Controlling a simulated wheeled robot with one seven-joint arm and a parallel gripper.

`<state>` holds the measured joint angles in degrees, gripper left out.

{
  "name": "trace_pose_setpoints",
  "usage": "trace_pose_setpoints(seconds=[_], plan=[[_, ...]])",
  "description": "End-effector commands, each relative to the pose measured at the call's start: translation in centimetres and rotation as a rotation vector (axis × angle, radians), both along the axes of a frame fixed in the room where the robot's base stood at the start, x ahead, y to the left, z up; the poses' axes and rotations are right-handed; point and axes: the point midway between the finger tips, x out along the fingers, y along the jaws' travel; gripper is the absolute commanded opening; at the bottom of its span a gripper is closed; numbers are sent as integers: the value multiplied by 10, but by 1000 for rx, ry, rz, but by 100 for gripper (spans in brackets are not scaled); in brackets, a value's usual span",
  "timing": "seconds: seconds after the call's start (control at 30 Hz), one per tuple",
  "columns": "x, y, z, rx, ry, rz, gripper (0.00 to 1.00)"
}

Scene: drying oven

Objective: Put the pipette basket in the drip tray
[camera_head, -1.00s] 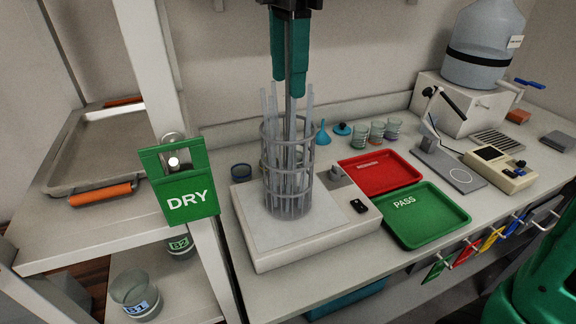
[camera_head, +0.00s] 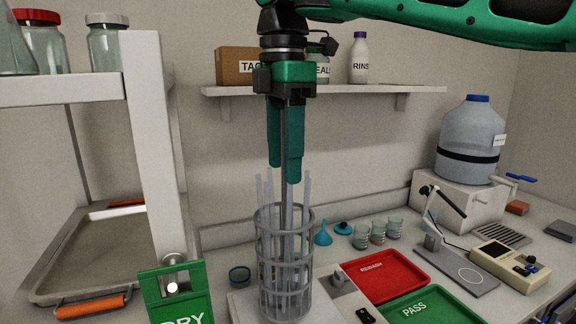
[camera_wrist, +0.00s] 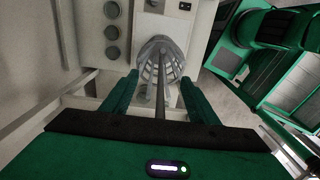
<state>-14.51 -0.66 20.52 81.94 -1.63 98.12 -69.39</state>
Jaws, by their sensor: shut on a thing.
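The pipette basket (camera_head: 285,265) is a grey wire cylinder with several clear pipettes standing in it and a tall handle rod. My gripper (camera_head: 284,172) is above it, pointing down, shut on the rod. In the wrist view the rod runs between the fingers (camera_wrist: 157,95) to the basket (camera_wrist: 162,55) beyond. The basket is upright over the white bench device (camera_head: 245,304); I cannot tell whether its base touches it. The metal tray with orange handles, likely the drip tray (camera_head: 115,246), is on the rack at left and looks empty.
A white rack post (camera_head: 155,150) and green DRY sign (camera_head: 176,290) stand between the basket and metal tray. A wall shelf (camera_head: 320,90) with box and bottles is behind my gripper. Red (camera_head: 385,274) and green trays (camera_head: 435,308), small cups and a water jug are right.

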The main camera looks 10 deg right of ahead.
Motion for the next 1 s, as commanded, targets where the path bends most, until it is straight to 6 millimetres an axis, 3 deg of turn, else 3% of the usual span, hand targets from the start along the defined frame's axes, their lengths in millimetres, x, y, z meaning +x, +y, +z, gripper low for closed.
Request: trace_pose_setpoints(seconds=[0.53,1.0], plan=[[-61,57,50,2,-1,5,0],[-75,70,62,1,-1,1,0]])
